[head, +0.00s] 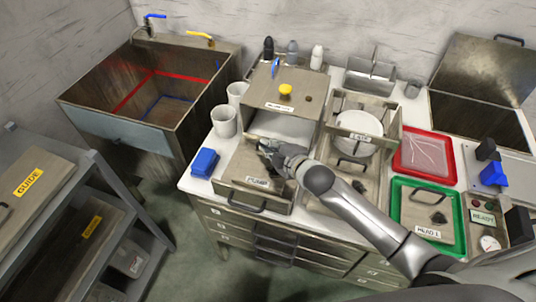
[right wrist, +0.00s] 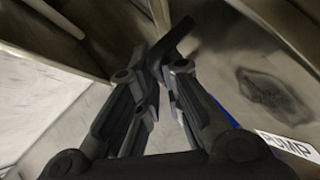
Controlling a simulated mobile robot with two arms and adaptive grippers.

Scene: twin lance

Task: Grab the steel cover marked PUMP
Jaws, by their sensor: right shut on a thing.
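The steel cover marked PUMP (head: 244,167) lies at the front of the white-topped counter, its label facing front. My right gripper (head: 268,148) is over the cover's back right part. In the right wrist view the cover (right wrist: 225,60) fills the right side, with the PUMP label (right wrist: 288,147) at lower right and a dark smudge on the steel. My right gripper's fingers (right wrist: 165,65) are shut on a dark bar that looks like the cover's handle. Its far end shows beyond the fingertips; the grasp itself is partly hidden. My left gripper is not in view.
A steel box with a yellow knob (head: 285,89) stands right behind the cover. A blue sponge (head: 205,162) and white cups (head: 223,121) are at left. An open steel bin with plates (head: 357,122), a red tray (head: 424,157) and a green tray (head: 461,215) are at right.

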